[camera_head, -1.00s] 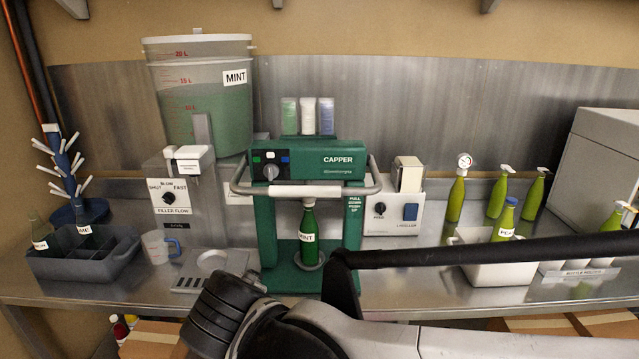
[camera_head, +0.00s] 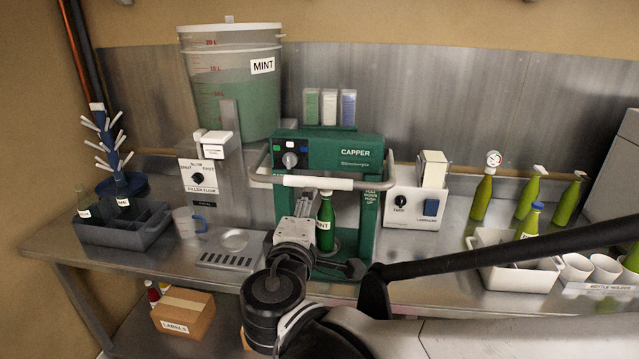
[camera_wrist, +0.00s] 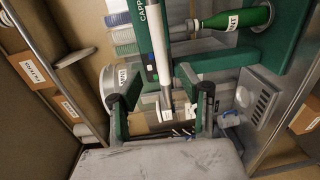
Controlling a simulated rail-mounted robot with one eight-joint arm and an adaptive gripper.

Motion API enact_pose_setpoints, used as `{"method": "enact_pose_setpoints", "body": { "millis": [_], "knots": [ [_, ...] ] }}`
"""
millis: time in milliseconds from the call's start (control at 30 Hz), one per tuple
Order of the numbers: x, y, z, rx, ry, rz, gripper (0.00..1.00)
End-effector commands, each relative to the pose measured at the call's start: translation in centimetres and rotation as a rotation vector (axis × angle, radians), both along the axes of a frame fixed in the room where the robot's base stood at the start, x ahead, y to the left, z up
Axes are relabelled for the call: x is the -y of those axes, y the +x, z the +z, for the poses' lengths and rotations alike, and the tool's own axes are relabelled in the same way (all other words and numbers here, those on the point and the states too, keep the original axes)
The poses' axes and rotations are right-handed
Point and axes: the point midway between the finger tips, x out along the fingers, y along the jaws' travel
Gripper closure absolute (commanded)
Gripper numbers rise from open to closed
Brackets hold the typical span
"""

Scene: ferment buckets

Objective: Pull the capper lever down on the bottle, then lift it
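The green capper (camera_head: 345,150) stands in the middle of the bench. Its lever is a metal loop with a white grip bar (camera_head: 305,182) across the front, below the control panel. A green bottle labelled MINT (camera_head: 325,225) stands upright under the capper head; its top is partly hidden by the bar. My gripper (camera_head: 305,203) is in front of the capper, just below the bar and left of the bottle. In the wrist view the two fingers of my gripper (camera_wrist: 161,103) are apart, with the white bar (camera_wrist: 158,45) ahead of the gap. I cannot tell whether they touch it.
The filler with a MINT bucket (camera_head: 232,90) stands left of the capper. A labeller (camera_head: 415,205) stands close on its right. A grey crate (camera_head: 120,228) is at the left; a white bin (camera_head: 520,278) and several green bottles are at the right. My arm crosses the bench front.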

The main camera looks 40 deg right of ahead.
Motion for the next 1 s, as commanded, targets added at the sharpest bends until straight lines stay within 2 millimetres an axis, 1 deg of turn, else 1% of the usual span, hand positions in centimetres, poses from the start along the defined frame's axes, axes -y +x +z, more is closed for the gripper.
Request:
{"method": "enact_pose_setpoints", "body": {
  "millis": [367, 800, 1000],
  "knots": [
    [3.3, 2.3, -0.3, 0.001, 0.0, -0.003, 0.61],
    [7.8, 5.7, -0.7, 0.0, 0.001, -0.003, 0.61],
    [9.0, 6.7, -0.8, 0.001, 0.002, 0.0, 0.61]
  ]
}}
